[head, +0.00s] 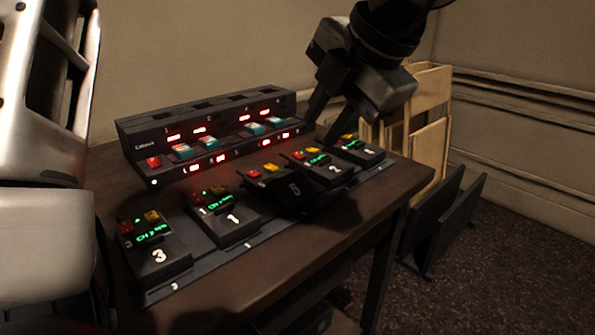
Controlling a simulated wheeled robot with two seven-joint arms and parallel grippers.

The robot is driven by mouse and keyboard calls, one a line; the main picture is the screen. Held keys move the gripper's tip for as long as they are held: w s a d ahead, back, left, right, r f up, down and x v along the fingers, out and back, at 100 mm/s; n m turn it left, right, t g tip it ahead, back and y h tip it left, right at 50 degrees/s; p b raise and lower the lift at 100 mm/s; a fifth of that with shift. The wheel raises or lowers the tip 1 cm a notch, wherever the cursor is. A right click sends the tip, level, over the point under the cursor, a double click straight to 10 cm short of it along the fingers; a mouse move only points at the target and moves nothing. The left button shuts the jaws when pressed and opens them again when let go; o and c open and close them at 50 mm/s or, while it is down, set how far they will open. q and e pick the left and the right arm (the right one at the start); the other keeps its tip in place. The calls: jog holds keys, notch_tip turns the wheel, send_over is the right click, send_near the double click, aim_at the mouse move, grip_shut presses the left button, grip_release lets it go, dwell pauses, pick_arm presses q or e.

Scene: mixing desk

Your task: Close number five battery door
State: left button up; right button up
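The number five pack (294,188) is in the row on the desk, between packs one and two. It is dark, with no green display showing. A dark flap around its 5 looks raised and tilted, unlike the flat fronts beside it; I take this as its battery door, standing open.
Pack three (159,256), pack one (233,218), pack two (334,169) and pack four (366,154) lie in the row with lit displays. A black charger (215,130) with red lights stands behind. Wooden panels (430,120) and a black rack (440,225) stand right of the desk.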

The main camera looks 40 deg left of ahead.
aim_at(292, 173)
pick_arm(q)
jog(key=b+x, duration=0.1)
jog(key=x, duration=0.9)
jog(key=shift+b, duration=0.35)
pick_arm(e)
jog(key=shift+a+r+t+y, duration=0.2)
jog(key=shift+r+t, duration=0.15)
jog(key=shift+r, duration=0.15)
jog(key=shift+a+r+t+y, duration=0.1)
jog(key=shift+a+r+t, duration=0.1)
jog(key=shift+r+t, duration=0.2)
pick_arm(q)
grip_shut()
